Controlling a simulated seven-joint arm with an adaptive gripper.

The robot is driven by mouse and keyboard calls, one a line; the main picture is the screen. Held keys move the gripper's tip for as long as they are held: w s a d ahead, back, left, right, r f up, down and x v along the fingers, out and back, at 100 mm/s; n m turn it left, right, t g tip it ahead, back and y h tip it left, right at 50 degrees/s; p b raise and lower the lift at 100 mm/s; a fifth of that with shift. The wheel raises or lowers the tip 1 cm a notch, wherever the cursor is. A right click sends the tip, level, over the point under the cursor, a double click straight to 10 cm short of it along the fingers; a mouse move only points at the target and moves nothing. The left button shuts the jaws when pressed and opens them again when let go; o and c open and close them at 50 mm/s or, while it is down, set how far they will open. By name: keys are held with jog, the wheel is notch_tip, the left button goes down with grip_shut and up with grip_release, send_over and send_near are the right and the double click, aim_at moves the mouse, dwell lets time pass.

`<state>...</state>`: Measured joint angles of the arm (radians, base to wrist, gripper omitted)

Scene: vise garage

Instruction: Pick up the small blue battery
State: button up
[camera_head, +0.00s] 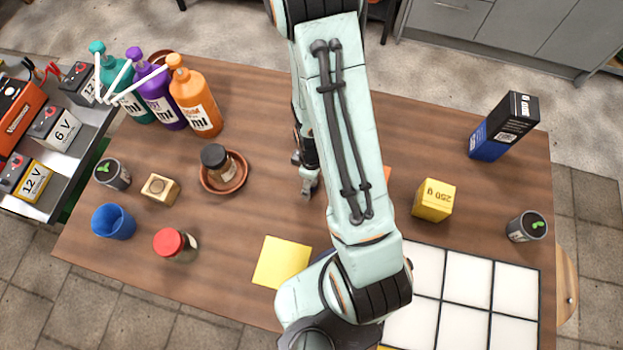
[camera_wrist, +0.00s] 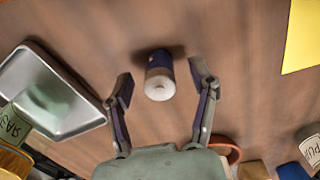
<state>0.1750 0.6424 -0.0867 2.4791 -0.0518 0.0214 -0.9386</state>
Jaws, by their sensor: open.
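In the wrist view a small dark-blue cylinder with a pale round end, the battery (camera_wrist: 159,75), is on the wooden table. My gripper (camera_wrist: 163,84) is open, with one finger on each side of it in the picture and visible gaps to both. I cannot tell how high the fingertips are above the table. In the head view my gripper (camera_head: 307,180) shows only partly beside my arm, over the middle of the table. I cannot make out the battery in that view; my arm covers much of that area.
A metal tray (camera_wrist: 68,120) lies left in the wrist view. In the head view a terracotta saucer (camera_head: 240,182) with a jar (camera_head: 214,157) stands left of my gripper. A yellow sheet (camera_head: 282,262) lies nearer, and a yellow box (camera_head: 434,200) stands right of my arm.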

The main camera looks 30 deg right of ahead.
grip_shut()
jog(key=shift+r, duration=0.1)
